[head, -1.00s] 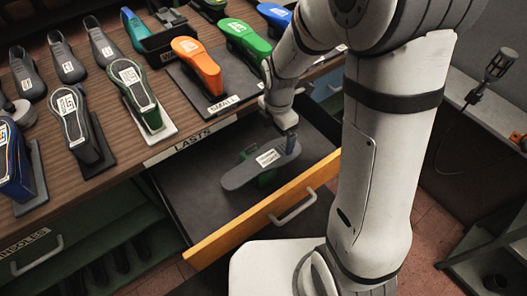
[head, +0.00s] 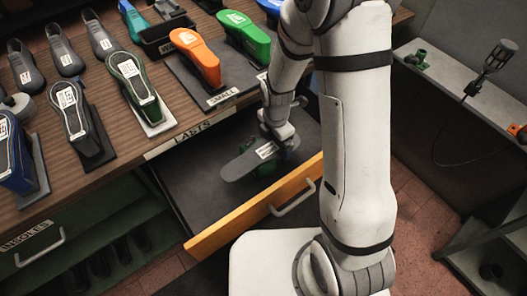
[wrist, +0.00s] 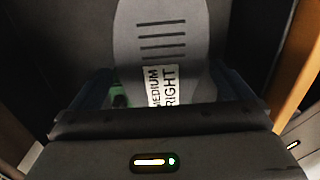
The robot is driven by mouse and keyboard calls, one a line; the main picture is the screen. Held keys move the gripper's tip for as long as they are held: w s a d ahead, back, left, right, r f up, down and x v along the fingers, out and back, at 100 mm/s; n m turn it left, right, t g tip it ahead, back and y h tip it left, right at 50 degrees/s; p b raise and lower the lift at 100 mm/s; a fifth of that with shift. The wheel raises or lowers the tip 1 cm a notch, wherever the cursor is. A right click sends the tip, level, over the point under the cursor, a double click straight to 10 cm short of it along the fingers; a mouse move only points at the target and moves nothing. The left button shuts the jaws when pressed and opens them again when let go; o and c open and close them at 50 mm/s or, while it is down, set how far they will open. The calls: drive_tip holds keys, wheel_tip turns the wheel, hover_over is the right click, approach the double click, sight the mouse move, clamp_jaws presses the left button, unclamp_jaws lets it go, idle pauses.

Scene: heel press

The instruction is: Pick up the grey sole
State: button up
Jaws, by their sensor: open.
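In the wrist view the sole (wrist: 185,40) has ridges and a white label reading "MEDIUM RIGHT". My gripper (head: 284,146) is at the sole's right end in the head view. In the wrist view my gripper (wrist: 165,88) is open, with one finger on each side of the sole. Its palm hides the near end of the sole. I cannot tell whether the fingers touch it.
The drawer's wooden front (head: 250,212) and side walls surround the sole. The bench (head: 105,150) above holds several lasts, including orange (head: 208,68) and green (head: 252,42) ones. The drawer floor (head: 195,190) left of the sole is clear.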

drive_tip(key=shift+f+b, duration=0.25)
drive_tip(key=shift+b, duration=0.1)
idle(0.5)
drive_tip(key=c, duration=0.8)
drive_tip(key=shift+c, duration=0.2)
